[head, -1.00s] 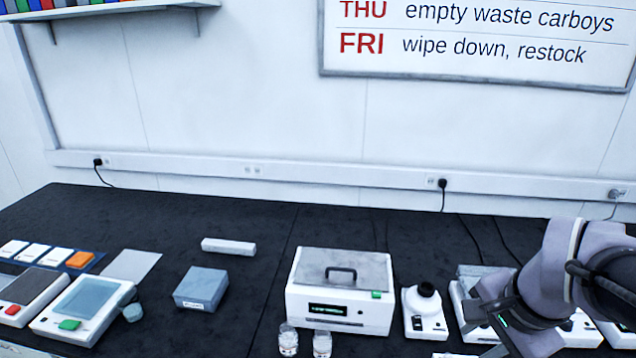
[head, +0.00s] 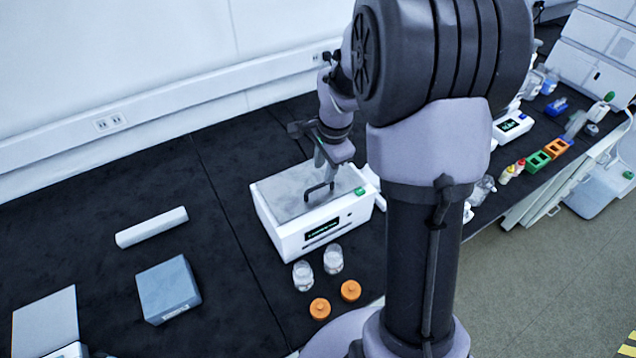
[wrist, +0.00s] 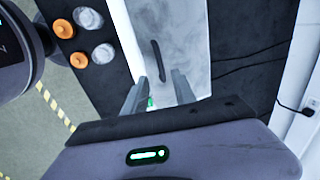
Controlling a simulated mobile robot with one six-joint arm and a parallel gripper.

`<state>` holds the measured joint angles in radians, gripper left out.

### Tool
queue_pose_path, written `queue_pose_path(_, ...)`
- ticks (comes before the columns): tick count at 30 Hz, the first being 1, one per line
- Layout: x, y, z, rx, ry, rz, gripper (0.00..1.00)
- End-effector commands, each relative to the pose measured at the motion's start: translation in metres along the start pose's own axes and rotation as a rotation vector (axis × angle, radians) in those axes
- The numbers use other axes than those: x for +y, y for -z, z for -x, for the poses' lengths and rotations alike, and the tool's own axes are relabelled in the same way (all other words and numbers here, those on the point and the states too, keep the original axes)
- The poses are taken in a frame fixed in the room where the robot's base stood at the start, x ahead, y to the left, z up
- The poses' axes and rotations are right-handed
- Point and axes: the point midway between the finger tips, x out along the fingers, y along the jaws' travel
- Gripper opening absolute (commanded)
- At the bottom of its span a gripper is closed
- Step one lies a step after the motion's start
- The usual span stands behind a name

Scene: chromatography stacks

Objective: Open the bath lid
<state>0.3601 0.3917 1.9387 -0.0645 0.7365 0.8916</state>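The bath (head: 290,239) is a white box with a small dark display on its front and a green button at its right front corner. Its grey lid (head: 283,188) lies flat and closed on top. A dark loop handle (head: 319,192) stands on the lid. My gripper (head: 322,165) is over the rear right part of the lid, pointing down. In the wrist view my gripper (wrist: 158,90) is open, with two grey fingers apart and nothing between them. The handle (wrist: 158,61) shows just beyond the fingertips; I cannot tell whether they touch the lid.
Two glass beakers (head: 333,259) and two orange caps (head: 351,290) are in front of the bath. A blue-grey box (head: 168,288) and a white bar (head: 151,227) lie to the left, with bare black bench between. A wall trunking (head: 60,139) runs behind.

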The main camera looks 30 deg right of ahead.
Motion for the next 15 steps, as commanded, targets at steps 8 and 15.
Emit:
queue_pose_path(8,0.000,0.000,-0.057,0.000,0.000,0.000,0.33)
queue_pose_path(15,-0.001,0.000,-0.064,0.000,0.002,0.000,0.33)
